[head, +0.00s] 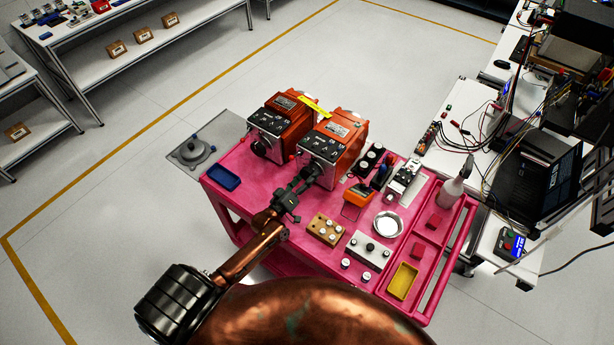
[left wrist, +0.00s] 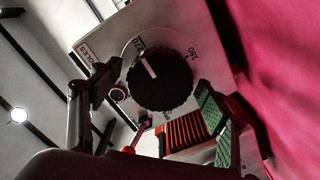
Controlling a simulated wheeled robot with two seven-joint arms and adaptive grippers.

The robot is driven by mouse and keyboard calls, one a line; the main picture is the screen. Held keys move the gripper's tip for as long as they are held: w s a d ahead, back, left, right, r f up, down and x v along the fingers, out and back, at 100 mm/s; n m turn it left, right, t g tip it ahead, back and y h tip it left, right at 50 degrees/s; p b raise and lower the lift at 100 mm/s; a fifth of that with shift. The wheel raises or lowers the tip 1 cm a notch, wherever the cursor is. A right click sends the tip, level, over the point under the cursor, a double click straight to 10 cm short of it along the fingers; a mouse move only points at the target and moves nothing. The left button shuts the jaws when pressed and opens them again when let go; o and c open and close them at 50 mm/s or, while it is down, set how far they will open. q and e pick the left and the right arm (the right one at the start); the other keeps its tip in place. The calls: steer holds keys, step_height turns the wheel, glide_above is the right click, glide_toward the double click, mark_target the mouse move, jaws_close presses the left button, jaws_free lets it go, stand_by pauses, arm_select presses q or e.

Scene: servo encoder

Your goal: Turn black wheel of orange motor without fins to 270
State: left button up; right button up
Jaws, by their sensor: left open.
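Two orange motors stand side by side at the back of the pink cart: a left one (head: 285,113) and a right one (head: 343,132). The left motor shows a black wheel (head: 261,148) on its front. My left gripper (head: 306,178) is at the right motor's front and hides its wheel in the head view. In the left wrist view, a black wheel (left wrist: 160,80) sits on a pale dial plate; its white mark points at about 270. The open gripper fingers (left wrist: 152,108) appear apart at either side below the wheel, holding nothing. An orange ribbed part (left wrist: 184,132) shows near the plate.
The pink cart (head: 225,200) also holds a blue tray (head: 223,178), a wooden block with knobs (head: 326,229), a silver bowl (head: 388,224), a yellow tray (head: 403,281) and a spray bottle (head: 451,190). A cluttered white bench stands at the right.

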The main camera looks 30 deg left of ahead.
arm_select(q)
steer(key=shift+s, duration=0.15)
steer(key=s, duration=1.1)
steer(key=shift+s+a, duration=0.35)
steer(key=shift+a, duration=0.1)
